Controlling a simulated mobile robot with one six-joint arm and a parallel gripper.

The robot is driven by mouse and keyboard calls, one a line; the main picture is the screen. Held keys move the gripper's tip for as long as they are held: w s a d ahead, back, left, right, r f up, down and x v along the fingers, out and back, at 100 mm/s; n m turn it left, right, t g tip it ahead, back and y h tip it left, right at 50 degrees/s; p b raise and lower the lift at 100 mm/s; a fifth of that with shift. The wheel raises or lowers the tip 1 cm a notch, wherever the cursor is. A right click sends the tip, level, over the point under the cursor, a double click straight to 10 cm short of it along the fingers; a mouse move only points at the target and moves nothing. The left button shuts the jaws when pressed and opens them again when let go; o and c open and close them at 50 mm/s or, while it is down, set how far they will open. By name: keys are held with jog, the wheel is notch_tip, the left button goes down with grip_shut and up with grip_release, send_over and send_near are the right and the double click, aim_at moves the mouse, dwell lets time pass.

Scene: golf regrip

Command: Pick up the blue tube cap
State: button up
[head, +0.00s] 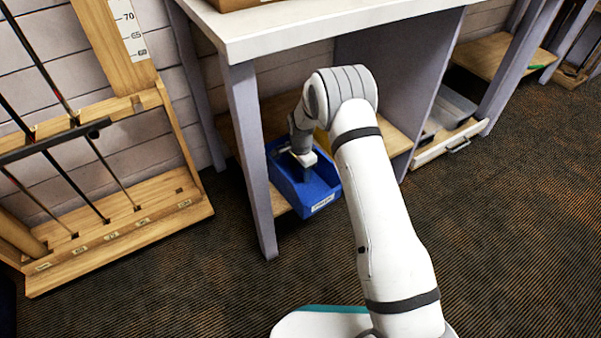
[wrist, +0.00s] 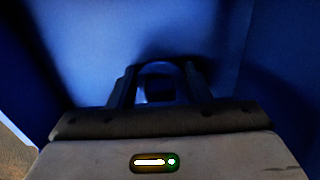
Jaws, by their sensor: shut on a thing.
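My gripper (head: 306,174) reaches down into a blue bin (head: 322,203) on the low shelf under the workbench. In the wrist view the gripper (wrist: 160,92) is shut on a small dark blue rounded thing, the blue tube cap (wrist: 158,69), seen between its two fingers. The cap's top edge shows as an arch; its lower part is hidden by the gripper body. The bin's blue walls (wrist: 215,28) surround the fingers closely. In the head view the cap is hidden inside the bin.
A white-topped workbench (head: 330,22) stands above the bin, with a leg (head: 252,160) just left of it. A wooden club rack (head: 120,230) stands at the left. Open carpet (head: 520,210) lies in front.

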notch_tip(320, 180, up, 10)
jog(key=p, duration=0.4)
jog(key=shift+f, duration=0.1)
jog(key=shift+d, duration=0.1)
